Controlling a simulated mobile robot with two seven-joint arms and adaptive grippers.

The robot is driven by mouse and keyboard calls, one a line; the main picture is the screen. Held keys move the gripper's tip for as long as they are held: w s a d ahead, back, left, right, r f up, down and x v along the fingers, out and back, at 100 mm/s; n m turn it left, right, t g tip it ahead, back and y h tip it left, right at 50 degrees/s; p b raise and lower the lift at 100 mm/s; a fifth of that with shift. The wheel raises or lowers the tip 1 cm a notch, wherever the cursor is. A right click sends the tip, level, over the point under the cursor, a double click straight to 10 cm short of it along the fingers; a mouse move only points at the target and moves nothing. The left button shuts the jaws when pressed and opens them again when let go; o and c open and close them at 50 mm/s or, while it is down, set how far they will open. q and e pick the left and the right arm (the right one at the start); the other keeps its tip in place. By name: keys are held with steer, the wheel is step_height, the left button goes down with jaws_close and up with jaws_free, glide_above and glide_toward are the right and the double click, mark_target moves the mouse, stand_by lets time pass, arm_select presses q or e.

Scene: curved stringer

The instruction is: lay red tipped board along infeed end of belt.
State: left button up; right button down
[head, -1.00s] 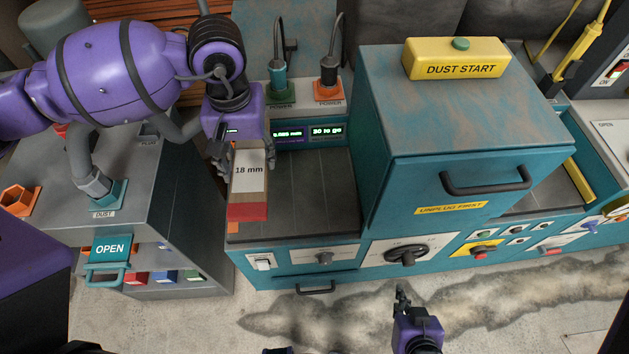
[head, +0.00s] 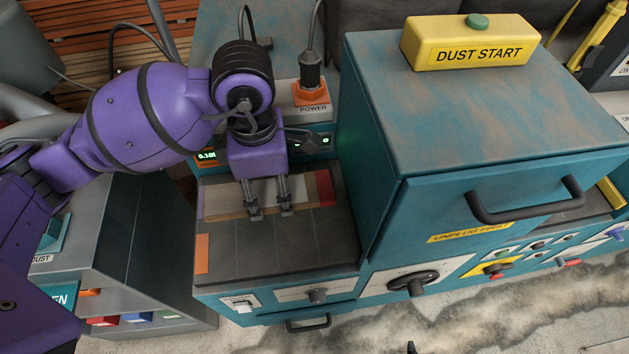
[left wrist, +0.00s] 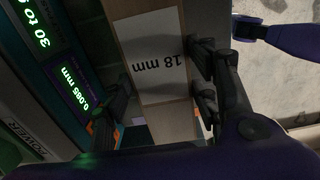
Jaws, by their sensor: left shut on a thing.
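The red-tipped board (head: 224,200) lies flat over the back part of the dark infeed belt (head: 270,248), its red tip (head: 325,188) pointing right toward the teal machine housing. My left gripper (head: 269,212) is above it, shut on its middle, and covers part of it. I cannot tell whether the board touches the belt. In the left wrist view, the board (left wrist: 167,115) shows its white "18 mm" label between the fingers. Only a dark tip of my right gripper (head: 411,347) shows at the bottom edge; its jaws cannot be read.
The teal housing (head: 385,215) with a black handle rises right of the belt. An orange patch (head: 202,253) marks the belt's front left corner. Green displays and the orange power socket (head: 312,92) stand behind. A grey cabinet (head: 130,240) stands left. The front belt is bare.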

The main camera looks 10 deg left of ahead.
mark_target(275, 217)
arm_select(q)
step_height(275, 217, down, 8)
steer(key=shift+r, duration=0.2)
steer(key=shift+f, duration=0.15)
steer(key=o, duration=1.3)
steer(key=shift+o, duration=0.2)
step_height(275, 217, up, 12)
steer(key=shift+r, duration=0.15)
